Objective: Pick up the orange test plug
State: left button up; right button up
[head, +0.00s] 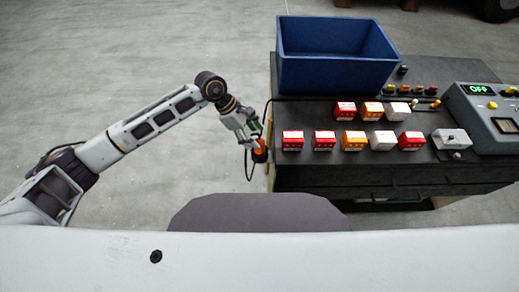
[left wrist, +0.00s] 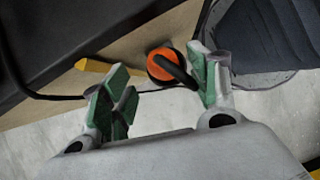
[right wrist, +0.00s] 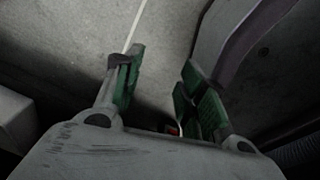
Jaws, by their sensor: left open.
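The orange test plug (head: 260,152) is at the left side of the dark bench, with a black cable looping beside it. In the left wrist view the plug (left wrist: 160,66) shows as an orange disc with a black cable or handle across it. My left gripper (head: 253,136) is right at the plug in the head view. In the left wrist view its green-padded fingers (left wrist: 160,78) are open, with the plug near the tips, closer to the right finger. I cannot tell whether they touch. My right gripper (right wrist: 160,68) is open and empty over grey floor.
The dark bench (head: 330,178) carries several red, orange and white blocks (head: 354,140). A blue bin (head: 335,62) stands at its back left. A grey device (head: 485,118) reading "OFF" is at the right. The floor left of the bench is clear.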

aim_at(260, 141)
pick_arm(q)
jog(key=shift+s+d+f, duration=0.25)
jog(key=shift+d+f, duration=0.1)
jog(key=shift+f, duration=0.25)
jog(key=shift+x, duration=0.95)
jog(key=shift+s+d+f+p, duration=0.1)
jog(key=shift+d+f+p, duration=0.2)
jog(key=shift+f, duration=0.45)
jog(key=c, duration=1.1)
jog(key=shift+c, duration=0.8)
jog(key=shift+r, duration=0.3)
jog(key=shift+d+r, duration=0.1)
jog(key=shift+r, duration=0.15)
notch_tip(260, 141, up, 8)
jog(key=shift+f+b, duration=0.15)
jog(key=shift+b, duration=0.15)
jog(key=shift+r, duration=0.7)
pick_arm(e)
jog(key=shift+s+a, duration=0.15)
jog(key=shift+a, duration=0.05)
